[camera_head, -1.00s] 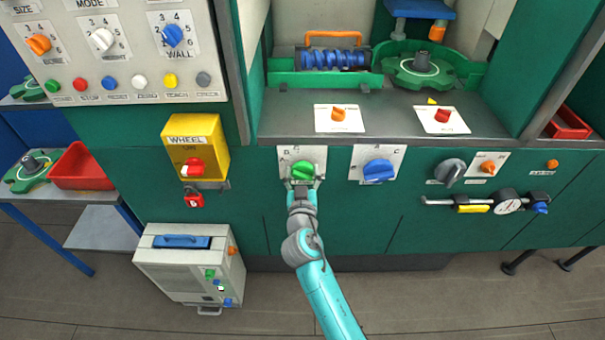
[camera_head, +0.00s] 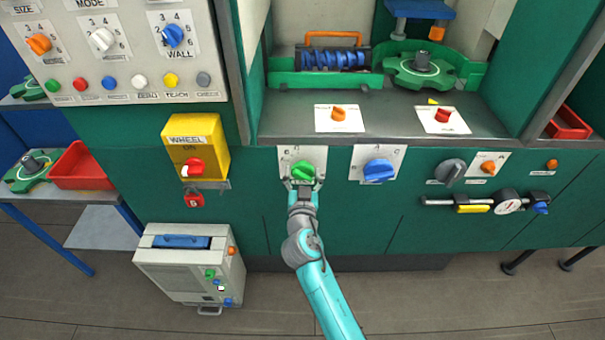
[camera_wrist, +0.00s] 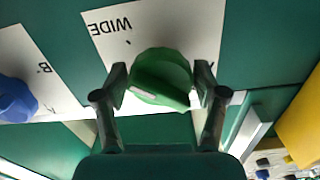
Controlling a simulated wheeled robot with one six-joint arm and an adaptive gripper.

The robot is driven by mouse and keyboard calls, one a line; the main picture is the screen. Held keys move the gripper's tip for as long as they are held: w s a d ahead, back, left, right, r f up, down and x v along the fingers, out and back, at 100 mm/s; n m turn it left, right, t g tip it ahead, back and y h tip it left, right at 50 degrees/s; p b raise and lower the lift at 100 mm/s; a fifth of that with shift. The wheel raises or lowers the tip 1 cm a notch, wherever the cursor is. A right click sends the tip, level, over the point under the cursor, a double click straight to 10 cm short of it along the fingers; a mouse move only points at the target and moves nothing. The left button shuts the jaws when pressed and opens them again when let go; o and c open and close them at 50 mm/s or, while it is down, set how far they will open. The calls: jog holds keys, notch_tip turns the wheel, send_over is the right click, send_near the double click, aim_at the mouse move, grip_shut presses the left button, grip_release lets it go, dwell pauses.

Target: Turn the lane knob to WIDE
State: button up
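The green knob (camera_head: 303,171) sits on a white plate (camera_head: 315,155) on the green cabinet front. In the wrist view the green knob (camera_wrist: 160,80) is between my fingers, and its plate (camera_wrist: 190,25) reads WIDE, upside down, at upper left. A small tick lies by that word. Another label at the right is mostly hidden by a finger. The knob's grip bar slants slightly, with a pale mark near its left end, away from WIDE. My gripper (camera_wrist: 160,88), also in the head view (camera_head: 303,184), appears shut on the knob, with one finger against each side.
A blue knob (camera_head: 378,171) on its own plate is close to the right. The counter edge (camera_head: 400,140) runs above.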

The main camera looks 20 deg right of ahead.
jog(key=shift+o, duration=0.6)
jog(key=shift+r, duration=0.1)
jog(key=shift+s, duration=0.1)
jog(key=v, duration=1.1)
jog(key=shift+s, duration=0.35)
jog(key=shift+a, duration=0.15)
